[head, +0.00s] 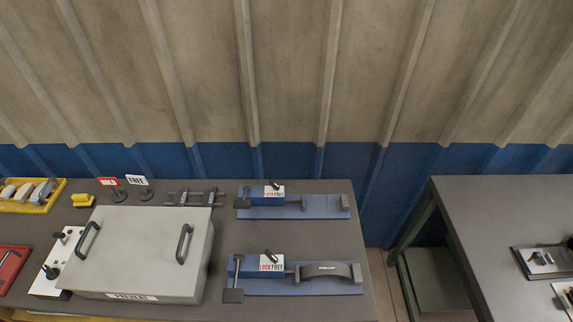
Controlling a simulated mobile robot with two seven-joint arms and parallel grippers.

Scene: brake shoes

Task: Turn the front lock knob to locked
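Two blue clamp fixtures stand on the dark bench, one behind the other. The front fixture (300,289) carries a white label (271,266) reading LOCK and FREE. Its small dark lock knob (271,256) sits at the top of the label and lies slanted, from upper left to lower right; its setting is too small to tell. A dark curved brake shoe (327,272) rests at the right of this fixture. The rear fixture (318,206) has a similar knob (273,186) and label and holds no shoe. Neither gripper is in view.
A grey lidded box (140,250) with two handles stands left of the fixtures. Red HOLD (108,182) and white FREE (137,180) signs stand behind it. A yellow tray (40,207) is at far left. A second table (500,210) stands right, across a gap.

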